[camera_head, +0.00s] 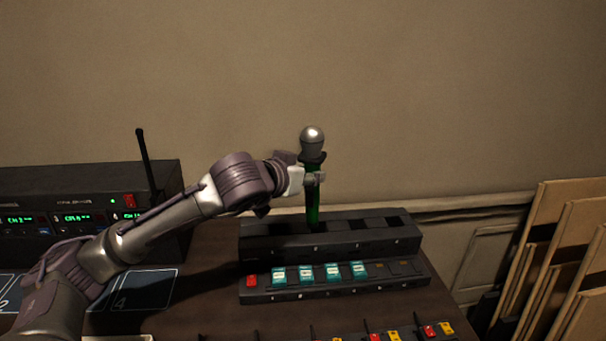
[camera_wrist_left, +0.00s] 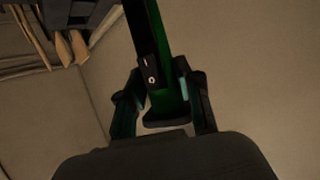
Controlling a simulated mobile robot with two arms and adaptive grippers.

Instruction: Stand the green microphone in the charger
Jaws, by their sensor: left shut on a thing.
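The green microphone (camera_head: 313,205) has a silver ball head and stands upright in the head view. My left gripper (camera_head: 314,179) is shut on it just below the head, coming in from the left. The black charger (camera_head: 330,245) is a long block with several dark slots along its top. The microphone's lower end meets the charger's top near its left-middle slots; I cannot tell whether it is inside a slot. In the left wrist view the green body (camera_wrist_left: 154,50) with a small switch runs between my left fingers (camera_wrist_left: 163,100). My right gripper is not in view.
A row of teal batteries (camera_head: 332,271) and a red one lie in the charger's front strip. A black receiver rack (camera_head: 85,195) with an upright antenna (camera_head: 146,160) stands at left. Red and yellow connectors (camera_head: 380,338) line the front edge. Boards (camera_head: 550,250) lean at right.

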